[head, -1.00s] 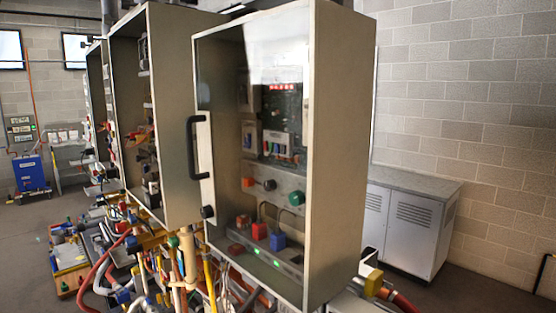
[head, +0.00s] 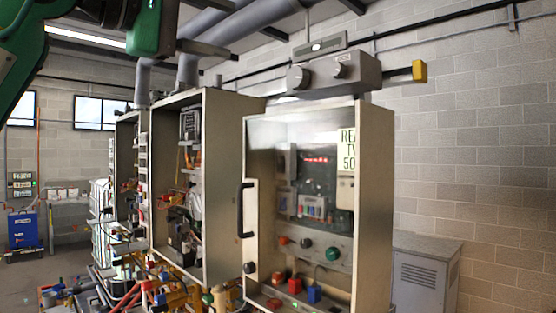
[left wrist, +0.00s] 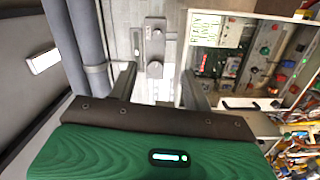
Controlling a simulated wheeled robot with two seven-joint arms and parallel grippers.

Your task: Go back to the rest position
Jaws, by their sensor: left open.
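My left gripper (head: 230,28) is at the top left of the head view, its green and dark arm coming in from the upper left. Its two grey fingers are apart with nothing between them. In the left wrist view the same open gripper (left wrist: 160,83) points toward the wall and the grey control box (left wrist: 154,48). The nearest heater cabinet (head: 375,200) stands right of and below the gripper, apart from it. Its clear door with a black handle (head: 241,210) looks closed. My right gripper is not in view.
A grey control box (head: 335,74) with two knobs and a yellow-ended lever (head: 419,70) is above the nearest cabinet. More open cabinets (head: 220,190) stand to the left. Large pipes (head: 187,75) run overhead. Hoses and fittings crowd below. A grey metal unit (head: 425,275) stands at right.

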